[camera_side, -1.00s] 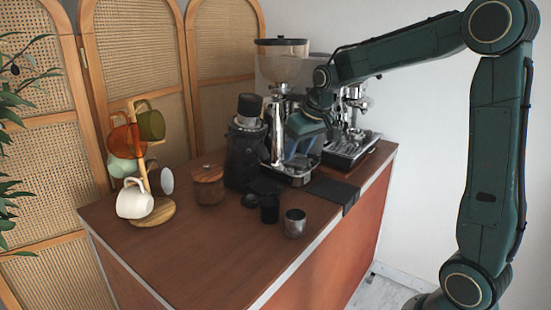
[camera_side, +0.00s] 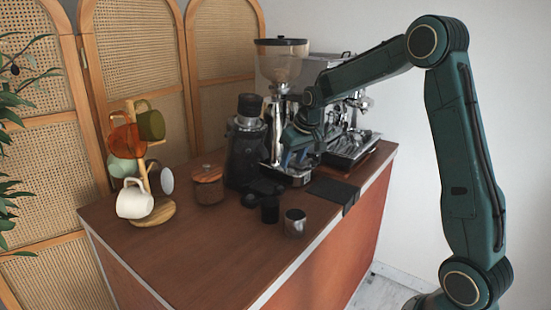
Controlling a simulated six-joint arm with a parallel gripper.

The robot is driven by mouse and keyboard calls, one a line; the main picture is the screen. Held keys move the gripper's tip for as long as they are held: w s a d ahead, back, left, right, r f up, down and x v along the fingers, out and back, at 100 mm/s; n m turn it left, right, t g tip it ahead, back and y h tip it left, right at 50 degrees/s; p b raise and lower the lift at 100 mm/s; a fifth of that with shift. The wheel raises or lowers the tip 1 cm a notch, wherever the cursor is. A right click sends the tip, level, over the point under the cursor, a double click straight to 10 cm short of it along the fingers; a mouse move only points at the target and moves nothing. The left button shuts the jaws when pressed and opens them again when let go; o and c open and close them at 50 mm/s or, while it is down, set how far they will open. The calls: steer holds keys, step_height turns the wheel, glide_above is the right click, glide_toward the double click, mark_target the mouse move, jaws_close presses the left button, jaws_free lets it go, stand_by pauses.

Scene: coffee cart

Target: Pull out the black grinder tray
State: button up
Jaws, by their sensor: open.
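The black grinder (camera_side: 246,145) stands upright near the back of the wooden counter. A flat black shape at its foot (camera_side: 264,187) looks like the black grinder tray, but its outline merges with the dark things around it. My gripper (camera_side: 284,158) is to the right of the black grinder, in front of the chrome grinder, pointing down and left. It is above and apart from the black shape, as far as I can tell. My gripper is open and appears empty; its fingertips are small and hard to make out.
The chrome grinder (camera_side: 281,75) and the espresso machine (camera_side: 352,135) stand behind and right. A black mat (camera_side: 333,190), a black cup (camera_side: 269,209), a metal cup (camera_side: 295,222), a wooden canister (camera_side: 208,184) and a mug tree (camera_side: 152,213) are around. The front left counter is clear.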

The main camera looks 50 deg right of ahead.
mark_target(282, 188)
steer(key=x, duration=1.2)
steer(key=shift+c, duration=0.4)
jaws_close()
